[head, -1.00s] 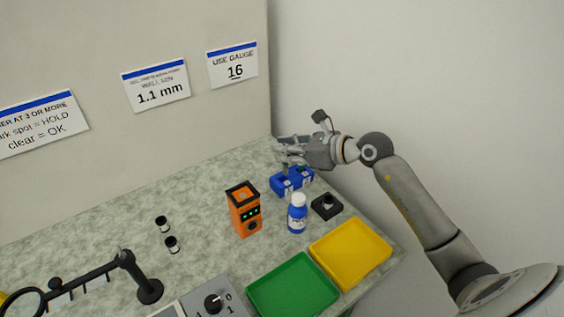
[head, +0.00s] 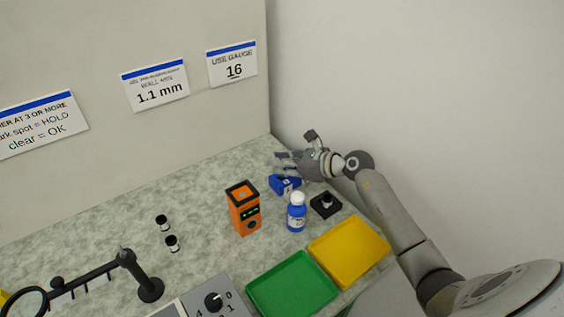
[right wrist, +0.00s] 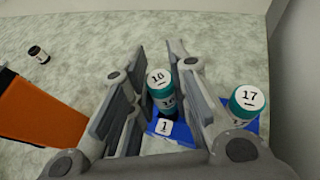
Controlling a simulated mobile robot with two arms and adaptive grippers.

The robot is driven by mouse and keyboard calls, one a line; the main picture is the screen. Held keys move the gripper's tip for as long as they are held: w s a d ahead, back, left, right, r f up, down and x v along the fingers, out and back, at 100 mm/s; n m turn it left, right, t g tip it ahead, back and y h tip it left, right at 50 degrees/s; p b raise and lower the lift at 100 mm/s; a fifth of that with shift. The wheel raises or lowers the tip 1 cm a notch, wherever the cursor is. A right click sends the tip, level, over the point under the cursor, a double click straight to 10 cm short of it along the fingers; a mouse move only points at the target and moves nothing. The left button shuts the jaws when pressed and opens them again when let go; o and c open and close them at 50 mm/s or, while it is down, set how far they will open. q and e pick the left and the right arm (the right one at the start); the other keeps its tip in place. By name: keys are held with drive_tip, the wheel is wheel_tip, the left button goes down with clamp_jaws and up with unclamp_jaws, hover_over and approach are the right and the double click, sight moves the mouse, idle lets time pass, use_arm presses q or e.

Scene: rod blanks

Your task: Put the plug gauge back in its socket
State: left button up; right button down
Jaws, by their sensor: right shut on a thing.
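The plug gauge (right wrist: 161,91), a teal and dark cylinder with a white numbered cap that reads like 16 or 18, stands between the fingers of my right gripper (head: 281,162). The gripper is shut on it, over the blue gauge block (head: 284,185). The block also shows in the right wrist view (right wrist: 252,127), with a white tag marked 1 in front of the held gauge. I cannot tell whether the gauge's lower end is in its socket. A second gauge marked 17 (right wrist: 245,101) stands at the block's right end. My left gripper is out of view.
An orange device (head: 244,209), a blue and white bottle (head: 297,212) and a black holder (head: 325,205) stand near the block. Yellow (head: 350,252) and green (head: 293,286) trays lie in front.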

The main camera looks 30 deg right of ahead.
drive_tip(key=shift+f, duration=0.2)
drive_tip(key=c, duration=1.3)
unclamp_jaws()
drive_tip(key=shift+c, duration=0.2)
drive_tip(key=shift+r, duration=0.15)
drive_tip(key=b+v, duration=0.2)
drive_tip(key=v, duration=1)
drive_tip(key=shift+r, duration=0.15)
